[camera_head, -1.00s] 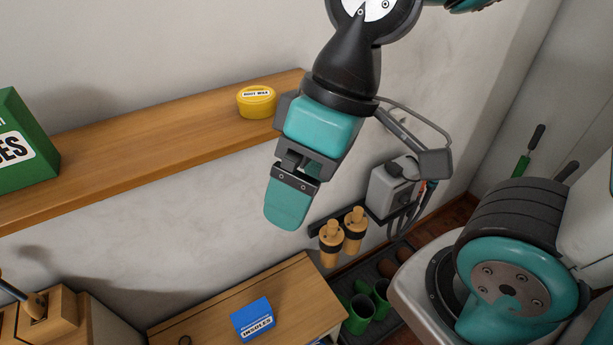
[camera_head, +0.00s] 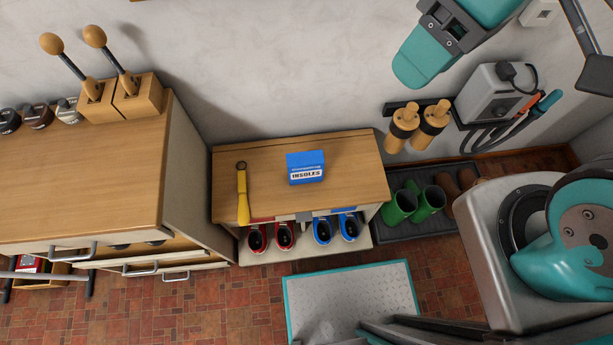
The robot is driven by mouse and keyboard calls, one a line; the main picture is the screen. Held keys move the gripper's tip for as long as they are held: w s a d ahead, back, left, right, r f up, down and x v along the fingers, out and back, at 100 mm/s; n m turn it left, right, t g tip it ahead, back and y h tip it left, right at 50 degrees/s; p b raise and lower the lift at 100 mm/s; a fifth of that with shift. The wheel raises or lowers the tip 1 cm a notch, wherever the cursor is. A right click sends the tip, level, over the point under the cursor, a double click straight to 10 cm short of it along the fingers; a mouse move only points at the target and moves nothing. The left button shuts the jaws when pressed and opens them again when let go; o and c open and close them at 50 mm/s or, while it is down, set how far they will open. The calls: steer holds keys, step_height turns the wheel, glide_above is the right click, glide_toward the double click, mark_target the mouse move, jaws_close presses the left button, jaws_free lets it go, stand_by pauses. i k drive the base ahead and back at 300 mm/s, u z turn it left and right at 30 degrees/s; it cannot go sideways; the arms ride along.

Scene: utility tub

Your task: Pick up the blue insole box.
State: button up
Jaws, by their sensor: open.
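The blue insole box (camera_head: 306,167), with a white label reading INSOLES, stands on the wooden top of a low bench (camera_head: 350,170) in the middle of the head view. Nothing covers it. My gripper (camera_head: 422,58) is at the upper right, above and to the right of the box and well apart from it. Only one teal finger shows clearly. No object shows at it.
A yellow-handled tool (camera_head: 243,195) lies on the bench, left of the box. Red and blue shoes (camera_head: 322,231) sit below. A larger cabinet (camera_head: 80,170) stands left. Green boots (camera_head: 415,203) stand on a dark tray at right. The bench top around the box is mostly clear.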

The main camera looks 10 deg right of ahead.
mark_target(304, 167)
steer(key=k, duration=1.15)
steer(key=u, duration=0.7)
steer(key=i, duration=1.25)
steer(key=z, duration=0.7)
